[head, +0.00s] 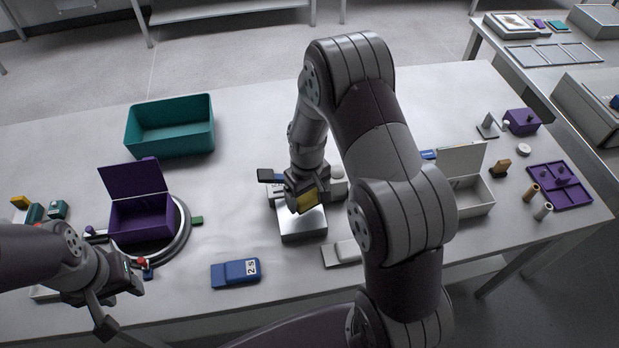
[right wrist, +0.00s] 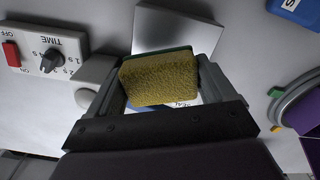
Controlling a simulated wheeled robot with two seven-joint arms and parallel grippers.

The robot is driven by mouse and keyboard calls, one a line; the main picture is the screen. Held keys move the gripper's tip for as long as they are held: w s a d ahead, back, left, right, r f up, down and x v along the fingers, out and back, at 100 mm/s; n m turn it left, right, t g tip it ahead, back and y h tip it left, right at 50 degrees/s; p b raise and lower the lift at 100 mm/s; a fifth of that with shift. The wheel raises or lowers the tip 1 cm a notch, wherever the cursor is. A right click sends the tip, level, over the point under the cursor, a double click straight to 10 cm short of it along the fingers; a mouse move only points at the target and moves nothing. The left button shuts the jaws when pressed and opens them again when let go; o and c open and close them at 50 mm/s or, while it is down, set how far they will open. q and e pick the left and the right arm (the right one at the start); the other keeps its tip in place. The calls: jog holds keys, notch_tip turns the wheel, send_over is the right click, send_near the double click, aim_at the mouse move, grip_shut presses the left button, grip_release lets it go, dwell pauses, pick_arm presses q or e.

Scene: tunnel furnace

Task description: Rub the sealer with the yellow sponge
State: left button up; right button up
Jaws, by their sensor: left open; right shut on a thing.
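The yellow sponge (head: 307,202), with a green layer on its far side, is held between the fingers of my right gripper (head: 302,196). In the right wrist view the sponge (right wrist: 160,79) fills the gap between both fingers. The sealer (head: 302,226) stands mid-table under this gripper; its bright metal plate (right wrist: 170,32) and its panel with a TIME knob and red switch (right wrist: 45,52) show in the right wrist view. The sponge is over the sealer; I cannot tell whether they touch. My left gripper (head: 122,305) is open and empty at the table's front left.
A purple open box (head: 142,216) sits on a round stand at left, with a teal bin (head: 170,127) behind it. A blue timer-like block (head: 235,273) lies front of centre. A white open box (head: 470,198) and a purple tray (head: 560,187) stand at right.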

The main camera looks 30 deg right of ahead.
jog(key=r+p, duration=0.2)
jog(key=shift+d+r, duration=0.3)
jog(key=shift+r, duration=0.05)
jog(key=shift+a+r, duration=0.15)
jog(key=shift+r, duration=0.35)
